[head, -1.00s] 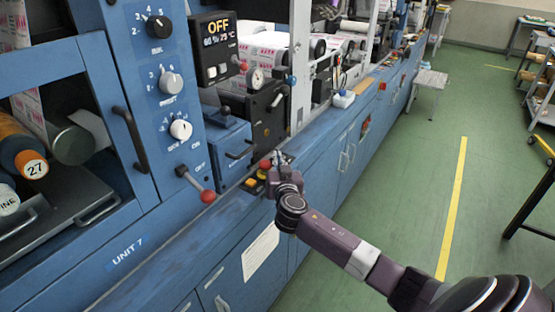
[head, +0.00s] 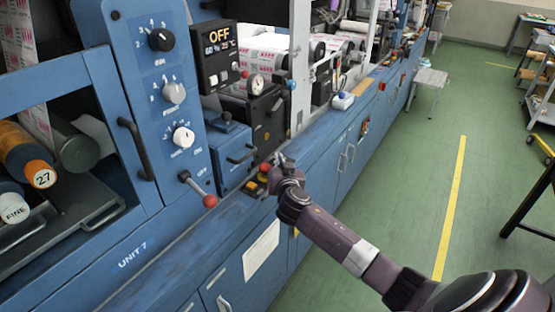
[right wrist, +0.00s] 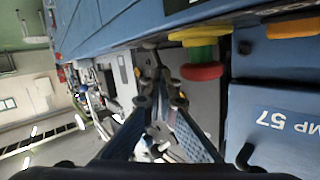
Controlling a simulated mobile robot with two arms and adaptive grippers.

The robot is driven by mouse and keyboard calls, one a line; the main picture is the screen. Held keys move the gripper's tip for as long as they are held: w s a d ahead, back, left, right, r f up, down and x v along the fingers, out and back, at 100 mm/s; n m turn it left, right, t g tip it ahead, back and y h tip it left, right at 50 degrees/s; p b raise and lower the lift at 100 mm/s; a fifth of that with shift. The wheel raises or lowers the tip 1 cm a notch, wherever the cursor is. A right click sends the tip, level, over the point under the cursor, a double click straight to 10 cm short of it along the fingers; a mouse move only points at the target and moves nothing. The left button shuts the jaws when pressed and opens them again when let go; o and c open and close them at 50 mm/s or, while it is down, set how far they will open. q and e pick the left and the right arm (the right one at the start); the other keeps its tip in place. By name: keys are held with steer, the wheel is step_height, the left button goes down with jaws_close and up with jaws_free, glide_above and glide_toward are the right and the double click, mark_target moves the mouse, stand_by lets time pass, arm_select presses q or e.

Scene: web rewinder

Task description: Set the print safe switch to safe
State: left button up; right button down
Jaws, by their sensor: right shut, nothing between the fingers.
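On the blue front panel in the head view are a top black knob (head: 162,39), a middle grey knob (head: 173,92), a lower white knob (head: 183,137) and a red-ball lever (head: 210,201) marked OFF. The labels are too small to tell which is the print safe switch. My right gripper (head: 280,159) is right of these controls, near a red button (head: 265,167), and touches none of the knobs. In the right wrist view its fingers (right wrist: 160,75) are together and empty, beside the red button (right wrist: 203,72) with its yellow collar. My left gripper is out of view.
An amber button (head: 251,185) sits beside the red one on the blue ledge. A black door handle (head: 135,148) sticks out at left.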

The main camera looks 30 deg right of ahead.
steer(key=shift+w+d+r+m+g+y+p, duration=0.25)
steer(key=shift+d+r+m+g+y+p, duration=0.3)
steer(key=shift+p, duration=1.75)
steer(key=shift+w+d+r+m+g+y+p, duration=0.2)
steer(key=shift+d+r+m+g+y+p, duration=0.3)
steer(key=shift+p, duration=1.75)
steer(key=shift+d+f+y+p, duration=0.1)
steer(key=shift+d+y+p, duration=0.1)
steer(key=shift+y+p, duration=0.15)
steer(key=shift+w+d+f, duration=0.1)
steer(key=shift+f, duration=0.25)
steer(key=shift+r+p, duration=0.8)
steer(key=shift+r, duration=0.1)
